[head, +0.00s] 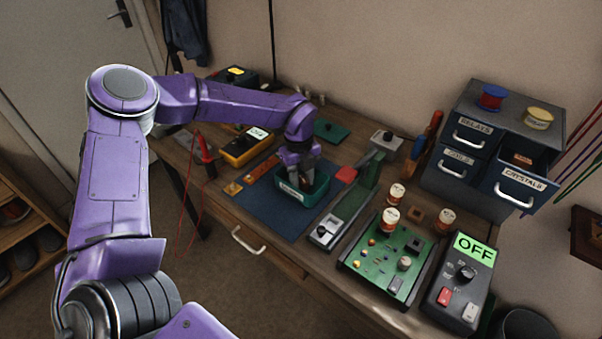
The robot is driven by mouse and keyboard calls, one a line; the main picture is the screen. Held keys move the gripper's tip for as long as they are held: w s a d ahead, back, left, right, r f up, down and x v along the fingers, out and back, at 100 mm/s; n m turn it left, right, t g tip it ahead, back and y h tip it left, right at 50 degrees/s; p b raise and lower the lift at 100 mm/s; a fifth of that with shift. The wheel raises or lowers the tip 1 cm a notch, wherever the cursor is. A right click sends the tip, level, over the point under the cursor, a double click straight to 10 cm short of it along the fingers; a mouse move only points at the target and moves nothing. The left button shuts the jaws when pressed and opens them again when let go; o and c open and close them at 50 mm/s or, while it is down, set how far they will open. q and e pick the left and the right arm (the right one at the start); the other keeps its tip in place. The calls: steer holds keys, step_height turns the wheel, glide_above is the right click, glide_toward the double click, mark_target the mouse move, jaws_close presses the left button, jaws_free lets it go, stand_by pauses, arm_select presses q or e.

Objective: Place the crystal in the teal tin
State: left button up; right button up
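The teal tin (319,190) with a pale label on its front wall stands on the dark blue mat. My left gripper (304,183) points down into the tin's opening, its fingers low between the walls. The fingers are too small and dark to show whether they are open or shut. I cannot make out the crystal; it may be hidden by the gripper or the tin's walls. My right gripper is out of view.
A drawer labelled CRYSTALS (521,180) stands open in the dark cabinet (467,155), a small orange thing inside. A green circuit board (385,257) and a box reading OFF (460,272) are at front right. A yellow meter (240,150) stands left of the tin. Bare mat (262,200) lies left of it.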

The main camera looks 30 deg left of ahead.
arm_select(q)
step_height(320, 180, up, 12)
steer(key=a+b, duration=0.1)
steer(key=shift+w+a, duration=0.15)
steer(key=shift+w, duration=0.2)
stand_by(1.1)
